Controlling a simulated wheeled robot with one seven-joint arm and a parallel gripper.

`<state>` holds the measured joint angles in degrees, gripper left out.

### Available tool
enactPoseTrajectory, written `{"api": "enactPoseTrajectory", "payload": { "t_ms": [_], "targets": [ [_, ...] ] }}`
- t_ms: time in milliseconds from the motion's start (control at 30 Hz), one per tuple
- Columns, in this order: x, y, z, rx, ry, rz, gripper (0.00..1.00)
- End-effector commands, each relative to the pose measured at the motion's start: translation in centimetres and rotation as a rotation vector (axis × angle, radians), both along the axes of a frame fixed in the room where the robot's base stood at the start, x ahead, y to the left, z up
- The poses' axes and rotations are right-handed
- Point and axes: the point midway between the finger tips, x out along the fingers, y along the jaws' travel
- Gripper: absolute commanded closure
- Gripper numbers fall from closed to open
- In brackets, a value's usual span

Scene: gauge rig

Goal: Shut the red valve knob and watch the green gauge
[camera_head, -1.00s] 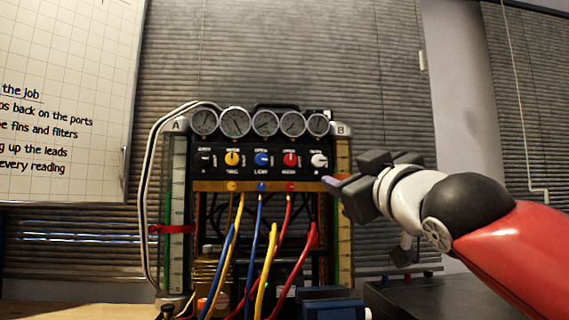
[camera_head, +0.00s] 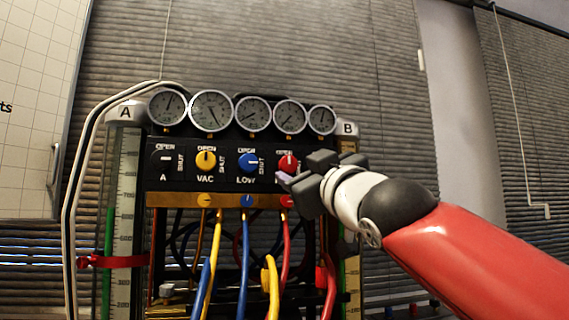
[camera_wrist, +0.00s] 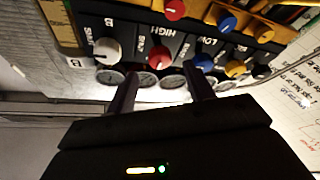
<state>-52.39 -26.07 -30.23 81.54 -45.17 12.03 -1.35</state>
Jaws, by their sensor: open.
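The red valve knob (camera_head: 288,162) is on the black panel, under the gauges. Its pale mark seems to point up, towards OPEN. My gripper (camera_head: 284,180) is just right of and below it in the head view. In the wrist view the red knob (camera_wrist: 159,57) lies ahead, between the two spread, empty fingers (camera_wrist: 162,80); I cannot tell if they touch it. No gauge dial looks plainly green; several white dials (camera_head: 211,111) sit along the top. Green fills part of the tall tube marked A (camera_head: 108,250).
A blue knob (camera_head: 249,162) and a yellow knob (camera_head: 206,160) are left of the red one. The white knob (camera_wrist: 107,51) shows in the wrist view. Yellow, blue and red hoses (camera_head: 245,255) hang below the brass bar (camera_head: 180,199).

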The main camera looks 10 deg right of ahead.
Motion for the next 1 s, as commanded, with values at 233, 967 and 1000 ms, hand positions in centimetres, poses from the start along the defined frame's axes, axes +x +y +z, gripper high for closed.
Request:
{"api": "enactPoseTrajectory", "payload": {
  "t_ms": [233,967,1000],
  "targets": [
    [3.8,0.9,1.7,-0.001,0.002,0.002,0.48],
    [5.3,1.0,2.0,0.0,0.0,0.0,0.8],
    [5.3,1.0,2.0,0.0,0.0,0.0,0.86]
  ]
}}
